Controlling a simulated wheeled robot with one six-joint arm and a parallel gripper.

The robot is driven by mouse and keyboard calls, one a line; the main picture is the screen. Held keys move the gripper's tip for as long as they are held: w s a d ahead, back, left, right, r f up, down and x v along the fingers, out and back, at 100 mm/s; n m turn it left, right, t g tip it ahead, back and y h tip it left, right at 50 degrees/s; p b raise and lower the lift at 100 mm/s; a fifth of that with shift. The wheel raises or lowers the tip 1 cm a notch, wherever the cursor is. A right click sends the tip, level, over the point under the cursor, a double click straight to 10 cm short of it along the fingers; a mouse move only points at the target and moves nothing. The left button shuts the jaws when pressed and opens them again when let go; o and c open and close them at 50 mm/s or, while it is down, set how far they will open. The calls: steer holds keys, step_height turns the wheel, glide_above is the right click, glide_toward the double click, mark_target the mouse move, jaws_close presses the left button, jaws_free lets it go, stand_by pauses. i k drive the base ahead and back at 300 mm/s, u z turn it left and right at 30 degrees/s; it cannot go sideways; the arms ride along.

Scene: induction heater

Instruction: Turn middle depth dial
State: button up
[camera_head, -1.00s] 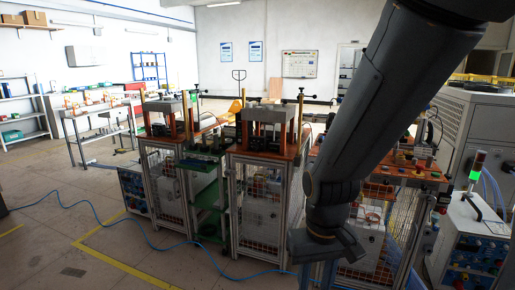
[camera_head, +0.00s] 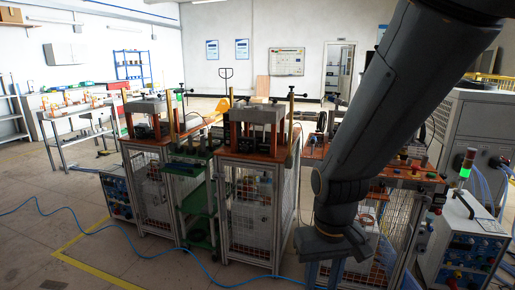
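A white control box (camera_head: 452,235) with a blue front panel stands on the floor at the lower right. Small dials and knobs show on that panel, but they are too small to tell which one is the middle depth dial. A second blue-fronted box (camera_head: 117,196) with small knobs stands at the left beside the machines. My dark arm comes down from the upper right, and its lower end is in front of the right-hand machine, left of the white control box.
Two caged machine stands, one at the left (camera_head: 133,190) and one in the middle (camera_head: 228,215), stand side by side. A signal light (camera_head: 465,170) glows green above the control box. A blue cable (camera_head: 75,208) crosses the floor. Open floor lies at the front left.

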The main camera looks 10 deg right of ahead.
mark_target(244, 148)
steer(key=z, duration=0.3)
steer(key=i, duration=1.35)
steer(key=u, duration=0.1)
